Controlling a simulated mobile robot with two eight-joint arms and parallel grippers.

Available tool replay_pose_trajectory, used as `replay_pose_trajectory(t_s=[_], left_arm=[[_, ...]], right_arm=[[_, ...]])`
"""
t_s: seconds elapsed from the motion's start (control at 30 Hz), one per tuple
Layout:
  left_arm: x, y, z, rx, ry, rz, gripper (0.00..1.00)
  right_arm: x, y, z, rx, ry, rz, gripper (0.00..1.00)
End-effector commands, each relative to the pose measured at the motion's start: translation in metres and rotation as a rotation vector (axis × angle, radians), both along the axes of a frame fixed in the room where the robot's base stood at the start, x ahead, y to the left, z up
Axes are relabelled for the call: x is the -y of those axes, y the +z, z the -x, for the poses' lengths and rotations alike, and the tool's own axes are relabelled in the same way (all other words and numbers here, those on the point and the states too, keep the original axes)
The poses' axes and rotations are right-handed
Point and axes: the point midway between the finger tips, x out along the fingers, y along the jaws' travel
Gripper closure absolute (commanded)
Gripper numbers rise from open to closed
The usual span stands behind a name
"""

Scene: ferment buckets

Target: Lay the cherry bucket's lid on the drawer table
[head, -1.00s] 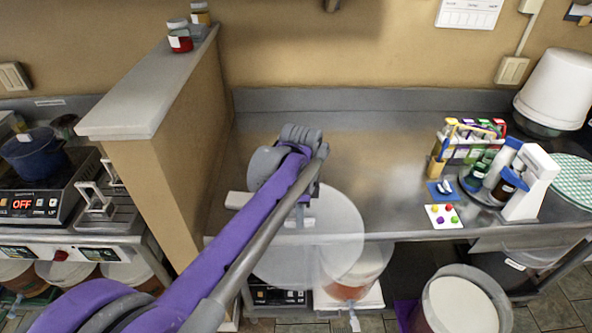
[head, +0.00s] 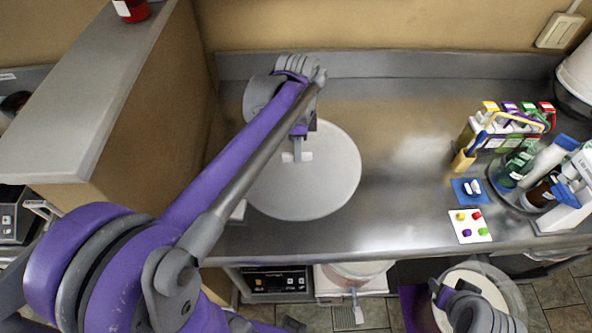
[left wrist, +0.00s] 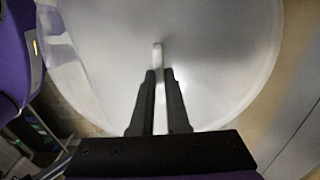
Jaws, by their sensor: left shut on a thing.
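The cherry bucket's lid, a pale translucent disc (head: 325,185), is over the left part of the steel drawer table (head: 400,130) in the head view. My left gripper (head: 297,150) is shut on the small white handle at its middle. The left wrist view shows my two dark fingers (left wrist: 160,78) around the handle (left wrist: 157,54), with the lid (left wrist: 215,60) spreading below. The lid looks flat; I cannot tell whether it touches the table. Part of my right arm shows over a bucket at the lower right; its fingertips are unclear.
A bottle carrier (head: 510,125), several bottles and a card with coloured dots (head: 469,226) stand on the table's right. A partition wall (head: 150,130) borders the left. An open-looking bucket (head: 340,275) is below the front edge. The table's middle is clear.

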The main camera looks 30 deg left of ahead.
Motion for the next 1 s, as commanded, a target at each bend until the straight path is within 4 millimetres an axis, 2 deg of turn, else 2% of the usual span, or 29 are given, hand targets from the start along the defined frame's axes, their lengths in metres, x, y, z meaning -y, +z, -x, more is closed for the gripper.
replay_pose_trajectory(t_s=[0.17, 0.4, 0.57, 0.77, 1.0], left_arm=[[0.000, -0.010, 0.000, -0.001, 0.000, 0.001, 1.00], [0.000, -0.051, 0.001, -0.001, 0.000, 0.001, 1.00], [0.000, -0.066, 0.000, -0.001, 0.000, 0.001, 1.00], [0.000, -0.095, 0.001, -0.001, 0.000, 0.001, 1.00], [0.000, -0.101, 0.001, 0.000, 0.000, 0.000, 1.00]], right_arm=[[0.000, -0.001, 0.001, -0.001, 0.000, 0.000, 0.53], [0.000, -0.003, 0.002, -0.003, 0.000, 0.000, 0.53], [0.000, -0.004, 0.002, -0.004, 0.000, 0.000, 0.53], [0.000, -0.006, 0.003, -0.006, 0.000, 0.000, 0.53], [0.000, -0.006, 0.003, -0.006, 0.000, 0.000, 0.53]])
